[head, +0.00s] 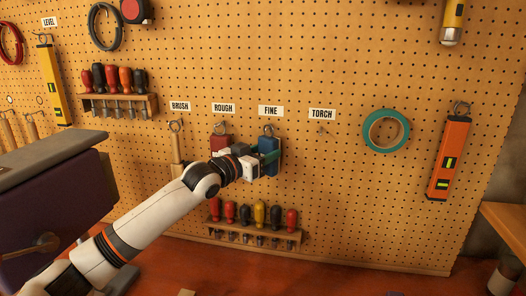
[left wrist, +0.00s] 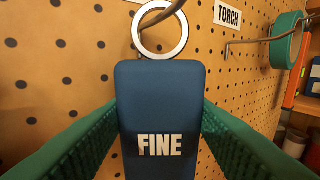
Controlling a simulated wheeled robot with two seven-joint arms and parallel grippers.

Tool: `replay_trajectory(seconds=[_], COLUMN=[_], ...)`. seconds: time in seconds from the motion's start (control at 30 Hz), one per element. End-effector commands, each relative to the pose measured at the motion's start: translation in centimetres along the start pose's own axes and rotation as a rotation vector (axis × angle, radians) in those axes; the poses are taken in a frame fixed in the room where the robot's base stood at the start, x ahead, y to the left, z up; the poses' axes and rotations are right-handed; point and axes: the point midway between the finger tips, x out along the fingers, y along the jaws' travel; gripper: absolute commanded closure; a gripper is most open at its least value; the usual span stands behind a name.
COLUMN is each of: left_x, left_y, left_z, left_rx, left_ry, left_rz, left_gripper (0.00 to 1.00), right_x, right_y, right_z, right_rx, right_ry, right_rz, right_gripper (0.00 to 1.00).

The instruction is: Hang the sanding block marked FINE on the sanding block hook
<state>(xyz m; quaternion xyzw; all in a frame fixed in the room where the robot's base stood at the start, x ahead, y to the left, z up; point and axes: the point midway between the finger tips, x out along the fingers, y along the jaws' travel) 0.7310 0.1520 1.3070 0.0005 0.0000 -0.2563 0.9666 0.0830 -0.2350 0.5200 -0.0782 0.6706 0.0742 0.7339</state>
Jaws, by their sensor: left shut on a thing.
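The blue sanding block marked FINE (left wrist: 160,105) is upright between the green finger pads of my left gripper (head: 263,160), which is shut on it. In the head view the block (head: 268,143) is close to the pegboard, right under the FINE label (head: 270,111). A metal ring (left wrist: 160,28) stands up from its top. A dark hook rod shows near the ring's upper part in the left wrist view; I cannot tell whether it passes through the ring. My right gripper is not in view.
A red block (head: 221,143) hangs under the ROUGH label, left of my gripper, and a brush (head: 177,150) hangs further left. The TORCH hook (head: 321,129) is empty. A screwdriver rack (head: 255,236) is below; green tape (head: 386,130) hangs to the right.

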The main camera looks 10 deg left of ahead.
Motion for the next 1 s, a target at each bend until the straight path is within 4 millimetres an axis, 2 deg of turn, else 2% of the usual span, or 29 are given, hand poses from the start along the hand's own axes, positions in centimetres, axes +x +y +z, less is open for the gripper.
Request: replay_trajectory(seconds=[0.47,0.5,0.63,1.0], left_x=[-0.01,-0.01,-0.01,-0.52], left_y=[0.0,0.0,0.0,0.09], left_z=[0.07,0.07,0.06,-0.17], left_rx=[0.0,0.0,0.0,0.0], left_ry=[-0.002,-0.001,-0.001,0.001], left_rz=[0.0,0.0,0.0,0.001], left_gripper=[1.0,0.48,0.27,0.26], right_x=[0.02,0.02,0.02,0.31], right_y=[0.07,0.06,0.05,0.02], right_z=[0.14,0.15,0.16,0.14], right_rx=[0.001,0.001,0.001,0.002], right_ry=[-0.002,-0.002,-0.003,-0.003], right_rz=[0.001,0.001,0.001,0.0], right_gripper=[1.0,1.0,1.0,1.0])
